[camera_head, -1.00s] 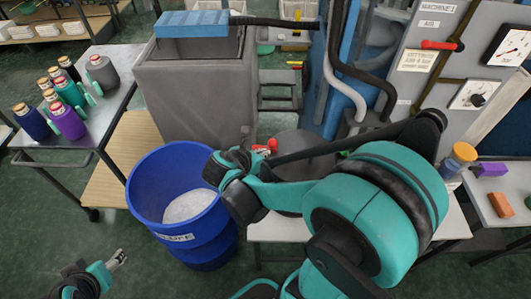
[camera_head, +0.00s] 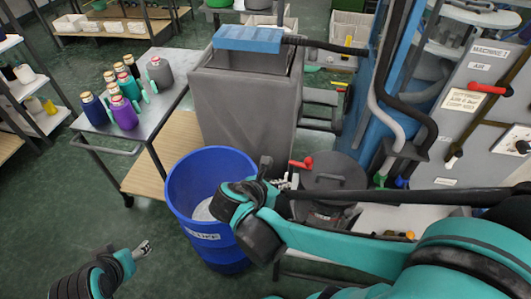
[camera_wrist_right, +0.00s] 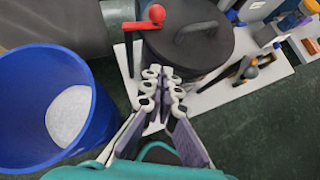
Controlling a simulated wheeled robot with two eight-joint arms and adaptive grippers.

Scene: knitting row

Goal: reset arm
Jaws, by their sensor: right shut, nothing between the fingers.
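My right arm is teal and black and reaches in from the right. Its gripper (camera_head: 287,180) is behind the wrist in the head view, between the blue bin (camera_head: 188,213) and the grey lidded drum (camera_head: 332,172). In the right wrist view the fingers (camera_wrist_right: 163,82) are closed together with nothing between them, in front of the drum (camera_wrist_right: 190,42). The blue bin (camera_wrist_right: 97,110) stands to their left. My left gripper (camera_head: 143,248) is small at the lower left over the floor, with nothing seen in it; its opening is unclear.
A grey hopper (camera_head: 240,105) with a blue top stands behind the bin. A cart (camera_head: 172,92) holds several coloured bottles. A red-handled crank (camera_head: 301,163) sticks up beside the drum. A machine panel (camera_head: 470,120) is at right. Green floor (camera_head: 60,215) is clear at left.

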